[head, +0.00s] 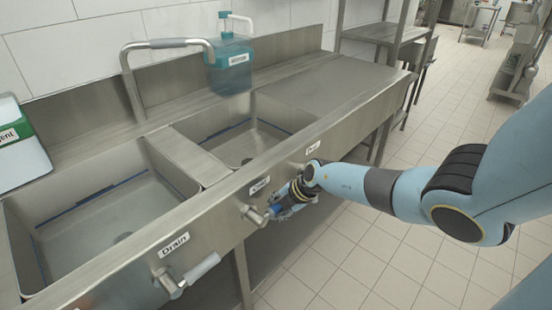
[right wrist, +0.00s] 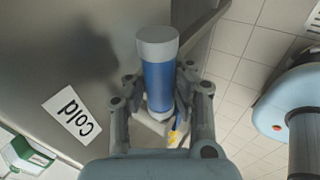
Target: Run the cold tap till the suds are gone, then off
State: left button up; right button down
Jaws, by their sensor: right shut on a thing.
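My right gripper (head: 289,201) is at the front panel of the sink unit, by the cold tap, whose blue handle (head: 273,211) pokes out beside it. In the right wrist view the gripper (right wrist: 160,105) has its fingers on both sides of the blue cylindrical handle with a grey cap (right wrist: 158,80), shut on it. A "cold" label (right wrist: 72,116) is on the panel beside it. The bent spout (head: 165,44) stands behind the left basin (head: 75,222); I see no water stream from it. I make out no suds in either basin. My left gripper is not in view.
A drain handle (head: 203,268) sticks out of the panel at the lower left. The right basin (head: 290,117) lies beside the left one. A teal pump bottle (head: 230,68) stands on the back ledge, a green and white container (head: 20,145) at far left. Tiled floor is open at right.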

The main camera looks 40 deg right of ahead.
jog(key=shift+w+d+r, duration=0.1)
jog(key=shift+d+r, duration=0.05)
jog(key=shift+d, duration=0.05)
jog(key=c, duration=1.6)
grip_release()
jog(key=shift+c, duration=0.2)
jog(key=o, duration=0.6)
jog(key=shift+s+a+r, duration=0.1)
jog(key=shift+s, duration=0.1)
jog(key=shift+c, duration=0.2)
jog(key=v, duration=1.1)
jog(key=shift+s+r, duration=0.25)
jog(key=shift+r, duration=0.1)
